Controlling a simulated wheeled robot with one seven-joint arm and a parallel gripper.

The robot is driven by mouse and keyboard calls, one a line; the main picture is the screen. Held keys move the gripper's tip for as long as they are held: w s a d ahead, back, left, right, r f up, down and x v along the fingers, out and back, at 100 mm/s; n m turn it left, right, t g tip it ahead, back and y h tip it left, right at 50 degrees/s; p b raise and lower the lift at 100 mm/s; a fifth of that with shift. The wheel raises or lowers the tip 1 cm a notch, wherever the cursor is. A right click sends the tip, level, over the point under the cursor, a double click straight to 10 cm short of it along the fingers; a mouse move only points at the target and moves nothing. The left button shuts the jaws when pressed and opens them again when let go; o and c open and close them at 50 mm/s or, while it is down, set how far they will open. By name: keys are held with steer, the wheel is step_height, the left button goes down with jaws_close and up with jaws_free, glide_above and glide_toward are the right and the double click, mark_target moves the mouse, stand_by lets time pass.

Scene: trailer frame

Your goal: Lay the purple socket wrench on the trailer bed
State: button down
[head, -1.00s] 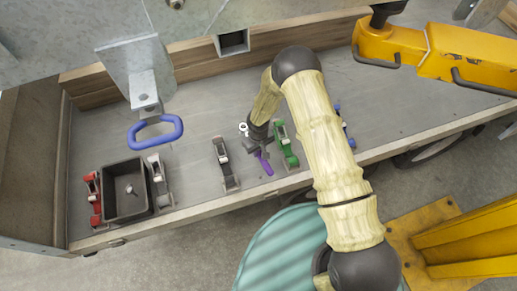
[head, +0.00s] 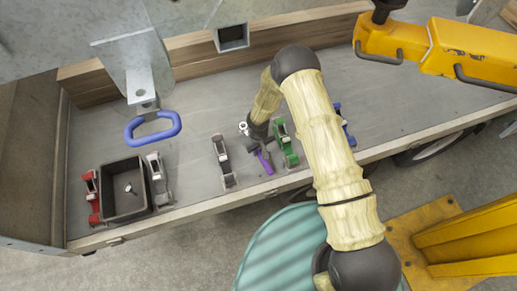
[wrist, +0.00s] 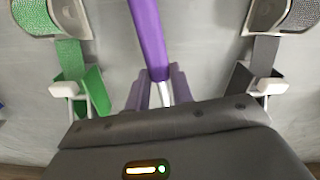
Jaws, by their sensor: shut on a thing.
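The purple socket wrench (head: 265,162) shows its purple handle low over the grey trailer bed (head: 310,98), between a black clamp and a green clamp. My gripper (head: 256,149) points down at it and is shut on it. In the wrist view the purple handle (wrist: 149,38) runs away from between the fingers of my gripper (wrist: 160,88), with a bit of bright metal showing there. A small shiny ring (head: 243,128) beyond the gripper may be the wrench's head. I cannot tell whether the wrench touches the bed.
A green clamp (head: 284,145) stands close right, a black clamp (head: 222,161) left. A blue clamp (head: 343,124) is farther right. A dark bin (head: 123,214), grey clamp (head: 158,180) and red clamp (head: 92,196) are left. A blue handle (head: 153,140) hangs above. Bare bed lies behind.

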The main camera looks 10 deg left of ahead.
steer(key=shift+f, duration=0.1)
steer(key=shift+s+a+f, duration=0.1)
steer(key=shift+a+f, duration=0.05)
steer(key=shift+f+b, duration=0.1)
steer(key=shift+b, duration=0.25)
steer(key=shift+f, duration=0.2)
steer(key=shift+d, duration=0.2)
steer(key=shift+a+f+b, duration=0.1)
steer(key=shift+f+b, duration=0.2)
steer(key=shift+b, duration=0.15)
steer(key=shift+c, duration=2)
jaws_free()
